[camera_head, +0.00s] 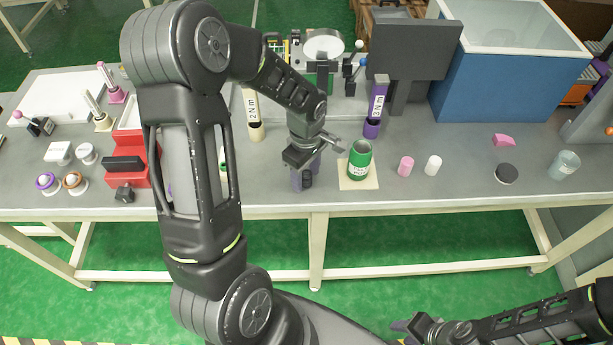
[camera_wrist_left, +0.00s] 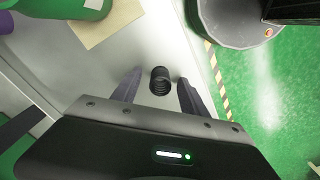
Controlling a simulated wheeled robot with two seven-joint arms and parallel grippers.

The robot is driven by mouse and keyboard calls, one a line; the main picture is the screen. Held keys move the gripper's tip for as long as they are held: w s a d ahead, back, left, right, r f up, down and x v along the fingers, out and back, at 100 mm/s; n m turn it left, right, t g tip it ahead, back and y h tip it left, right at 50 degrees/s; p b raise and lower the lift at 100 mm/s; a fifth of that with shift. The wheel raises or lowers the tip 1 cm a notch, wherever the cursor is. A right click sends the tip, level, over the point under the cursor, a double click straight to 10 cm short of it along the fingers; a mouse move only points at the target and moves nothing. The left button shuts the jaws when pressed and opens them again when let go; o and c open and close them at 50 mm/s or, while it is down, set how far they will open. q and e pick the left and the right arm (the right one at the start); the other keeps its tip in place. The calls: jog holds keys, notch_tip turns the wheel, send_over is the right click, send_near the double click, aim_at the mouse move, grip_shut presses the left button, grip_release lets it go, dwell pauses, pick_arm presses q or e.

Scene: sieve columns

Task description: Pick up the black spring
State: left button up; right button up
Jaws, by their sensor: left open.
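The black spring (camera_wrist_left: 159,80) is a small dark coil on the grey table. In the left wrist view it lies between the two fingertips of my left gripper (camera_wrist_left: 157,92), with visible gaps on both sides. In the head view my left gripper (camera_head: 306,178) points down near the table's front edge, and its fingers largely hide the spring (camera_head: 307,181). My left gripper is open and empty. My right gripper (camera_head: 405,326) is low at the bottom right, off the table, and its fingers are too unclear to judge.
A green cylinder (camera_head: 360,162) on a beige square (camera_head: 370,184) stands just right of my left gripper. Pink (camera_head: 405,166) and white (camera_head: 433,164) cylinders stand farther right. A purple column (camera_head: 375,110) stands behind. The table's front edge is close to the spring.

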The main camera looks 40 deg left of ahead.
dwell(0.5)
pick_arm(q)
grip_shut()
dwell(0.3)
